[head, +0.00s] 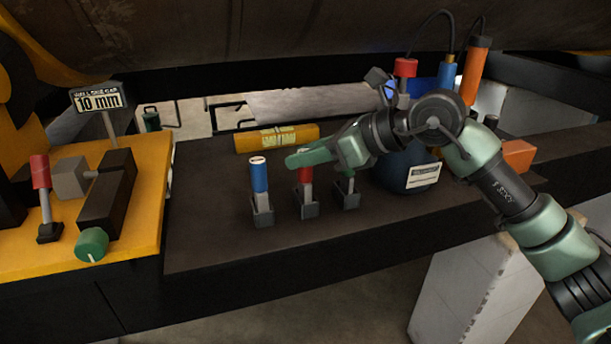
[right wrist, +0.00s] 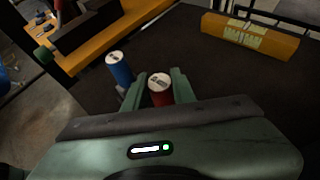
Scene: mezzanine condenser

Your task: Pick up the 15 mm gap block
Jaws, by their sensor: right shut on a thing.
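Three coloured-top blocks stand in small grey holders on the dark bench. The blue one (head: 259,178) is at the left and also shows in the right wrist view (right wrist: 119,68). The red one (head: 305,174) is in the middle. The third (head: 348,184) is at the right, its top partly covered by my right arm. I cannot read which is 15 mm. My right gripper (head: 302,158) is shut on the red block; the right wrist view shows the red top (right wrist: 160,92) between its fingers. The red block appears upright at its holder. My left gripper is out of view.
A yellow block (head: 277,138) lies behind the holders. At left, a yellow plate (head: 150,222) carries a "10 mm" sign (head: 98,98), a red-topped lever and a green knob. A dark blue labelled vessel (head: 395,172) stands at right. The front bench is clear.

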